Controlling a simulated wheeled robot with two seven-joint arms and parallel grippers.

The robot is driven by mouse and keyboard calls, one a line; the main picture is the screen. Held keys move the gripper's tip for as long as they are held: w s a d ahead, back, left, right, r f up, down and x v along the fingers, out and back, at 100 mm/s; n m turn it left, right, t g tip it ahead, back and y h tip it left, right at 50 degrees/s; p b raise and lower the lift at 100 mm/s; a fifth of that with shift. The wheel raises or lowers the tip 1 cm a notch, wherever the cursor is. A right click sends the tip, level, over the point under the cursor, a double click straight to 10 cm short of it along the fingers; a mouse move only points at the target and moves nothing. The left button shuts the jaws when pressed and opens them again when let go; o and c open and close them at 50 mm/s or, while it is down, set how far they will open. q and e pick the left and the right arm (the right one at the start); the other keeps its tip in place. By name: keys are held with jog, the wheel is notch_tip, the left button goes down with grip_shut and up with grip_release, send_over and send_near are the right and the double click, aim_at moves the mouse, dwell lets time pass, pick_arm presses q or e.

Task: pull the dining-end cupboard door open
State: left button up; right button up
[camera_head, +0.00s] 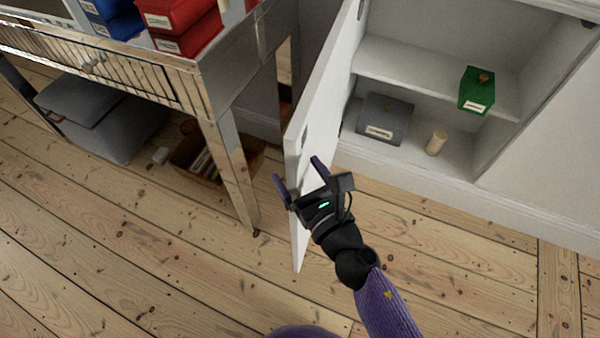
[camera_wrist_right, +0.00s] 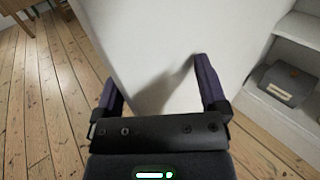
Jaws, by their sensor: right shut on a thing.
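The white cupboard door (camera_head: 322,98) stands wide open in the head view, swung out from the white cupboard toward me. My right gripper (camera_head: 298,172) is at the door's free edge, with one purple finger on each side of the panel, shut on it. In the right wrist view the door (camera_wrist_right: 160,35) rises between the two fingers of the gripper (camera_wrist_right: 155,78). The cupboard's shelf (camera_head: 415,75) and inside are exposed. My left gripper is not in view.
Inside the cupboard are a grey box (camera_head: 384,118), a green box (camera_head: 477,90) and a pale cylinder (camera_head: 436,143). A wooden table (camera_head: 225,165) stands close left of the door, with red boxes (camera_head: 180,25) on top and a grey bin (camera_head: 100,120) beneath. Floor in front is clear.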

jog(key=shift+s+d, duration=0.15)
jog(key=b+v, duration=0.1)
jog(key=v, duration=0.8)
jog(key=shift+s+b, duration=0.25)
jog(key=shift+b, duration=0.1)
jog(key=shift+d, duration=0.1)
